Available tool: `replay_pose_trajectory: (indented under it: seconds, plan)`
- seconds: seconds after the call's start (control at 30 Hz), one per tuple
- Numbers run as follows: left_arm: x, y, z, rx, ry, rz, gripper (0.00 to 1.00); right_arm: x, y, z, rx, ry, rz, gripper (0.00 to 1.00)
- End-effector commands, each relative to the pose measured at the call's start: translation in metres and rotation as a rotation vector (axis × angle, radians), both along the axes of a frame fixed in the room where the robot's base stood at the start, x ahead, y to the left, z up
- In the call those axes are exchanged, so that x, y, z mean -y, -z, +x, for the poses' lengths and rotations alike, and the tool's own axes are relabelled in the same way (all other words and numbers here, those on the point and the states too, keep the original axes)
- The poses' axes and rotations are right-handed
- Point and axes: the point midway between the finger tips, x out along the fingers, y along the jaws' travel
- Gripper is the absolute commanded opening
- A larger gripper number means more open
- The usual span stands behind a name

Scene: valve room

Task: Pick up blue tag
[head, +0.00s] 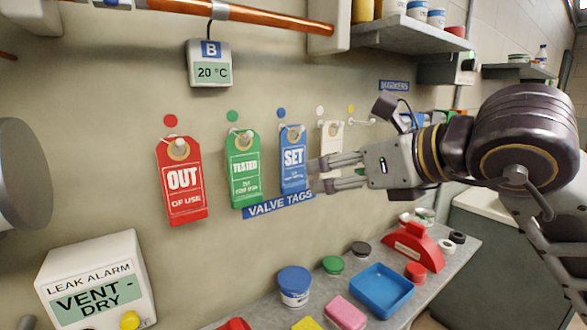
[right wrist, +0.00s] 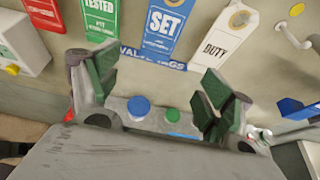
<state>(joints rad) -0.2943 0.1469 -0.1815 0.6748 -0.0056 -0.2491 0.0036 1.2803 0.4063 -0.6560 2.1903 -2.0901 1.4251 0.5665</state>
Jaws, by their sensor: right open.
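The blue tag (head: 292,158), marked SET, hangs on a peg on the wall below a blue dot, between the green tag and a pale tag. It also shows in the right wrist view (right wrist: 164,27), at the top, beyond the fingertips. My right gripper (head: 322,175) is open, its two fingers pointing left, close to the right edge of the blue tag. In the right wrist view its green-padded fingers (right wrist: 160,93) stand wide apart with nothing between them. I cannot tell whether a fingertip touches the tag. My left gripper is not in view.
The red OUT tag (head: 181,180) and green TESTED tag (head: 244,168) hang to the left. The pale DUTY tag (right wrist: 226,37) hangs just right, partly behind my gripper in the head view. Below is a counter (head: 268,318) with jars and a blue tray (head: 381,291).

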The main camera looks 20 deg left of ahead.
Motion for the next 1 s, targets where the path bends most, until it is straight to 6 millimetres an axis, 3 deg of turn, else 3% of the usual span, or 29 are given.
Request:
replay_pose_trajectory:
  seconds: [0.43, 0.8, 1.0]
  plan:
    - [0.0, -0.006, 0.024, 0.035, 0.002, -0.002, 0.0, -0.019, 0.009, 0.014, -0.002, -0.002, 0.001, 0.8]
    - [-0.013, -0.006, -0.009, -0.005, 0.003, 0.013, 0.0, -0.054, 0.027, 0.041, -0.002, -0.002, 0.001, 0.8]
    - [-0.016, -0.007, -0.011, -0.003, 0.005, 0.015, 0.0, -0.063, 0.032, 0.048, 0.0, -0.003, 0.002, 0.8]
